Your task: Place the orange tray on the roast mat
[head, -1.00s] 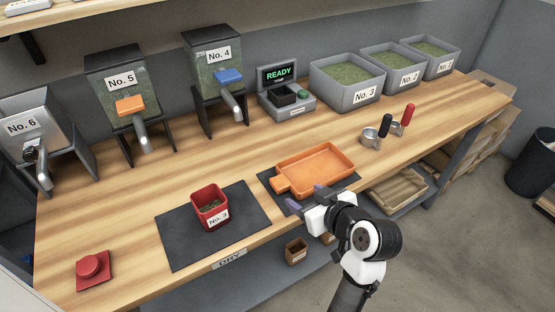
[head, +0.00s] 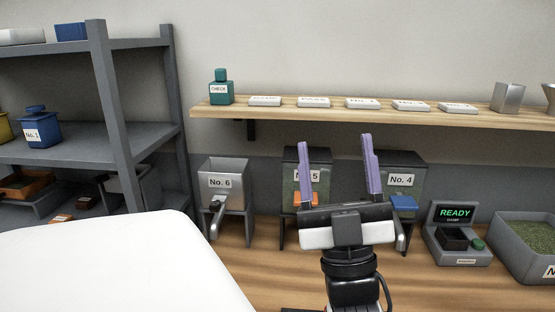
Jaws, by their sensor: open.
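My gripper (head: 335,165) is open and empty, with its two purple fingers pointing up in front of the No. 5 and No. 4 hoppers. The orange tray and the roast mat are out of view in the head view now. A second earlier, the tray lay on a dark mat near the front edge of the wooden counter (head: 400,280).
The No. 6 (head: 224,190), No. 5 (head: 291,172) and No. 4 (head: 415,165) hoppers stand along the wall. The READY scale (head: 458,235) and a grey bin (head: 525,240) stand right. A wall shelf (head: 300,112) hangs above; a grey rack (head: 115,110) stands left.

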